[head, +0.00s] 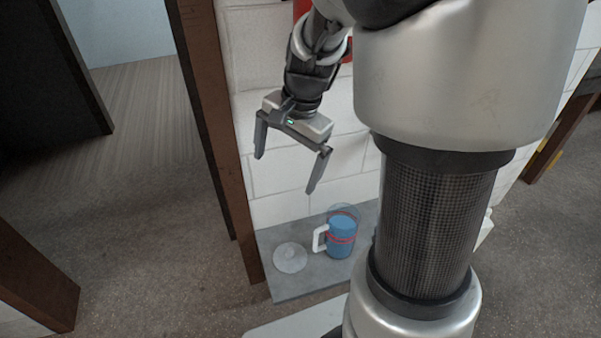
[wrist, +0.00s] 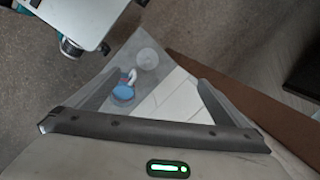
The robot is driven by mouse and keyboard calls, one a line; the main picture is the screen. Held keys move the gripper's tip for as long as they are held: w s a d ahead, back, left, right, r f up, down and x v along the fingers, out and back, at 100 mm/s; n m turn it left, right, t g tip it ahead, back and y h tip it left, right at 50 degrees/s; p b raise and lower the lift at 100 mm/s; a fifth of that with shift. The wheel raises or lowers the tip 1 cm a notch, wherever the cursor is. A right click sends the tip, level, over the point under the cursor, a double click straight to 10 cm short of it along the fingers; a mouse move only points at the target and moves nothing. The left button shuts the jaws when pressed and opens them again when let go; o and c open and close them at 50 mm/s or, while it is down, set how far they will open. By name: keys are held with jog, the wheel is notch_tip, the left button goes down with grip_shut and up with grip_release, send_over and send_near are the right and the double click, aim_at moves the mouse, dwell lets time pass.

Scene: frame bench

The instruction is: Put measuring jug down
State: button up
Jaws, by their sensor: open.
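The measuring jug (head: 341,238) is clear with blue contents, red markings and a white handle on its left side. It stands upright on a grey slab (head: 293,276) against the white block wall. My gripper (head: 286,172) is open and empty, above and to the left of the jug, clear of it. In the wrist view the jug (wrist: 124,91) shows small and well below my open fingers (wrist: 150,100). The jug's lower right edge is close to my own arm column in the head view.
A pale round lid-like disc with a knob (head: 290,257) lies on the slab left of the jug. A brown wooden post (head: 222,150) rises at the slab's left end. The carpeted floor (head: 140,250) at left is clear.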

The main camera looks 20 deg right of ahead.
jog(key=s+a+r+n+t+h, duration=0.1)
jog(key=s+r+n+t, duration=0.3)
jog(key=s+r+n, duration=0.7)
jog(key=s+a, duration=0.1)
jog(key=s, duration=0.3)
jog(key=shift+a+r+h, duration=0.3)
jog(key=shift+h, duration=0.1)
